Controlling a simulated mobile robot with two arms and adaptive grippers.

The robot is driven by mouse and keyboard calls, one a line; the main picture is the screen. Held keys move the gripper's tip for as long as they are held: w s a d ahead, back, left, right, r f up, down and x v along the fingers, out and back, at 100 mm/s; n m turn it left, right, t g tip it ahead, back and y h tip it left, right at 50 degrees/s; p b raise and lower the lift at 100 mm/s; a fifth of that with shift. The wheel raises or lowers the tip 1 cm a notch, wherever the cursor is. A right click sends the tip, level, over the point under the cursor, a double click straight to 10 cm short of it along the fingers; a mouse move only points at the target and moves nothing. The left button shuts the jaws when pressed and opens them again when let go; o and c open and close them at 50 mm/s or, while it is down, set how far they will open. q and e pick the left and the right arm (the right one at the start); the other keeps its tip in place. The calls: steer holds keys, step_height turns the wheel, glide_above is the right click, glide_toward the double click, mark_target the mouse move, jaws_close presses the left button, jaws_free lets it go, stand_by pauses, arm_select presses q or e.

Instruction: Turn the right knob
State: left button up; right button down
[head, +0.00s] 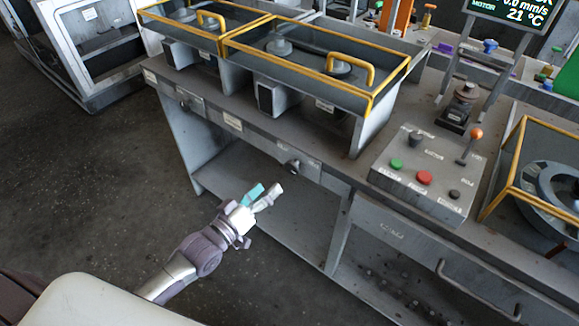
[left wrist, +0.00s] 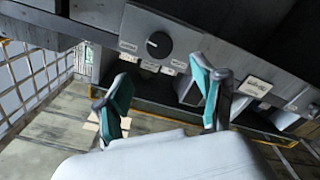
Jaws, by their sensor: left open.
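The right knob (head: 293,166) is a small round knob on the front face of the workbench, with a pale label beside it. A round dark knob with a light mark also shows in the left wrist view (left wrist: 159,44), beyond the fingertips. A second knob (head: 183,103) sits further left on the same front face. My left gripper (head: 267,194) is open and empty, in front of and a little below the right knob, apart from it. Its two teal-padded fingers are spread in the left wrist view (left wrist: 163,88). My right gripper is not in view.
A control box (head: 425,172) with buttons and a lever stands on the bench (head: 237,113) to the right. Yellow-framed glass covers (head: 330,68) stand on top. A lower shelf (head: 265,202) runs beneath. The floor (head: 90,185) at left is clear.

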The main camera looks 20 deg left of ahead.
mark_target(290, 168)
arm_select(q)
steer(key=x, duration=1)
steer(key=shift+f, duration=0.1)
steer(key=c, duration=1.1)
steer(key=shift+c, duration=0.2)
steer(key=shift+m+p, duration=0.3)
steer(key=shift+m+p, duration=0.35)
steer(key=shift+m, duration=0.85)
steer(key=m, duration=0.4)
steer(key=shift+s+d+p, duration=0.1)
steer(key=shift+d+p, duration=0.05)
steer(key=shift+p, duration=0.15)
steer(key=shift+m, duration=0.3)
